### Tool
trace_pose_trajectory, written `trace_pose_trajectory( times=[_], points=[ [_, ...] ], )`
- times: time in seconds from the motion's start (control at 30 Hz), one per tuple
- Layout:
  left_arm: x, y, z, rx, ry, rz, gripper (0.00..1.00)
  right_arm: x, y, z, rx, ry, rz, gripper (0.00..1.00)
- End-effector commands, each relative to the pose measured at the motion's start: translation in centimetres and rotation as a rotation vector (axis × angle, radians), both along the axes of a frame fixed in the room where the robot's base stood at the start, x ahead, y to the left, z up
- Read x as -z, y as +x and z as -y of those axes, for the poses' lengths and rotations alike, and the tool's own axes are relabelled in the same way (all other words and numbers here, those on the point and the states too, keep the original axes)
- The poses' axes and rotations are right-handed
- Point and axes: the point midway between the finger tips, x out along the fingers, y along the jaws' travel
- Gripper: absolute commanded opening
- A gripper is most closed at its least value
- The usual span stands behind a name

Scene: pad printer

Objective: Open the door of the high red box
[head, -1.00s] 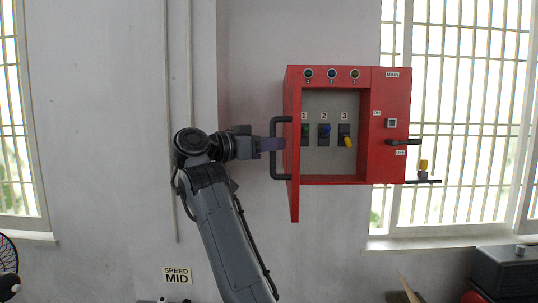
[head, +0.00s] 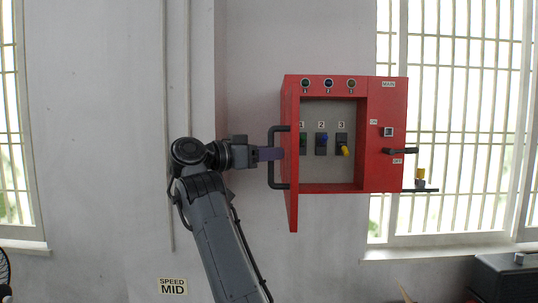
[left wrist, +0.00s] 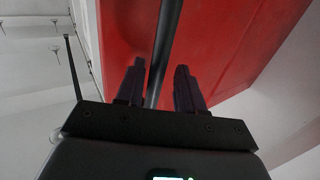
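The red box (head: 383,140) is mounted on the wall in the head view. Its red door (head: 292,205) stands swung out at the box's left side, seen nearly edge-on, so the inside shows. A black bar handle (head: 271,172) is on the door's outer face, to the left. My left gripper (head: 272,154) is at the handle. In the left wrist view, the two dark fingers (left wrist: 160,88) are apart, with the handle bar (left wrist: 168,35) running between them and a gap beside the right finger. The red door face (left wrist: 225,45) fills the upper right. My right gripper is not in view.
Inside the box are three numbered switches (head: 321,144). A black lever (head: 400,151) is on its right panel, and a small shelf (head: 420,190) with a yellow-topped item is at the right. Barred windows flank the wall.

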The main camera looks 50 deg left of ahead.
Motion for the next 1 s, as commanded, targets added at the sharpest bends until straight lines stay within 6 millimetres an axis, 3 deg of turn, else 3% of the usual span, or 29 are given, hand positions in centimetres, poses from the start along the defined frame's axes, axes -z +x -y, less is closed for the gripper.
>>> trace_pose_trajectory(
  times=[0.6,1.0],
  points=[
    [0.2,-8.9,-1.6,-0.003,-0.001,0.001,0.38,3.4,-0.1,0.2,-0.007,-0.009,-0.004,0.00],
    [0.1,-10.3,-1.8,-0.001,-0.003,0.000,0.38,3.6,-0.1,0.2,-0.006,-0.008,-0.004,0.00]
  ],
)
